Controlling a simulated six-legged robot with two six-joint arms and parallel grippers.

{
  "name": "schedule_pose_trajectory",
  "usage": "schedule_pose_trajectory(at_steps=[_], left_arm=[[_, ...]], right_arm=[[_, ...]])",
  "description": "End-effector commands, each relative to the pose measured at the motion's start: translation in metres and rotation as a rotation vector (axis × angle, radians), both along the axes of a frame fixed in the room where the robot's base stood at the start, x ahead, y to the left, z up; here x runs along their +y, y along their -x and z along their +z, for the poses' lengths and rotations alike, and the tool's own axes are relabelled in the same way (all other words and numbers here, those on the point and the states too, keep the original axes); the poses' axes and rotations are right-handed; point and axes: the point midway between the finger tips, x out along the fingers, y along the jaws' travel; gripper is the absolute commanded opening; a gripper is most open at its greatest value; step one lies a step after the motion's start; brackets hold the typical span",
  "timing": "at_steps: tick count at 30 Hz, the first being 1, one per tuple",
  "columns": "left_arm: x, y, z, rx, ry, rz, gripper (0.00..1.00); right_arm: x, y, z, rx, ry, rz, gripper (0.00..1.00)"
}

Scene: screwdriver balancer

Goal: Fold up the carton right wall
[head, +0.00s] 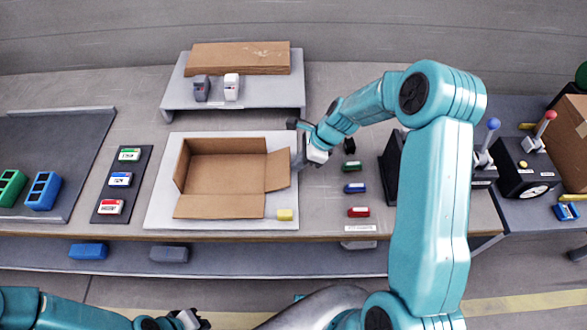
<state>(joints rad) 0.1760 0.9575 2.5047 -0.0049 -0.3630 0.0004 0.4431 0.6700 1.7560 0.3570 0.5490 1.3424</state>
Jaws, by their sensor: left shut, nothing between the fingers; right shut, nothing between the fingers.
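The open brown carton (226,168) sits on a white board on the table. Its back and left walls stand up, and its front wall lies folded out toward me. Its right wall (278,170) leans outward at the right side; its exact angle is hard to tell. My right gripper (299,160) is shut and empty, just to the right of that wall. I cannot tell whether it touches the wall. My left gripper (190,319) is shut and empty, low at the bottom edge, in front of the table and away from the carton.
A yellow block (285,215) lies at the white board's front right corner. A grey raised shelf (270,90) with flat cardboard stands behind. A dark labelled tray (121,184) is left of the carton. Small coloured blocks (355,188) and a black lever box (520,168) are to the right.

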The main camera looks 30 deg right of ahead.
Motion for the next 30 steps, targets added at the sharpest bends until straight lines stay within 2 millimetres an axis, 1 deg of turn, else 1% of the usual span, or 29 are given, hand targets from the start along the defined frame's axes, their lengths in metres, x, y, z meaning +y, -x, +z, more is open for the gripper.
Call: schedule_pose_trajectory(at_steps=[12, 23, 30], left_arm=[[0.000, 0.000, 0.017, 0.000, 0.000, 0.000, 0.00], [0.000, 0.000, 0.017, 0.000, 0.000, 0.000, 0.00], [0.000, 0.000, 0.024, 0.000, 0.000, 0.000, 0.00]], right_arm=[[0.010, -0.006, 0.016, 0.000, 0.000, 0.001, 0.00], [0.011, -0.007, 0.016, 0.000, 0.000, 0.000, 0.00], [0.016, -0.010, 0.022, 0.000, 0.000, 0.001, 0.00]])
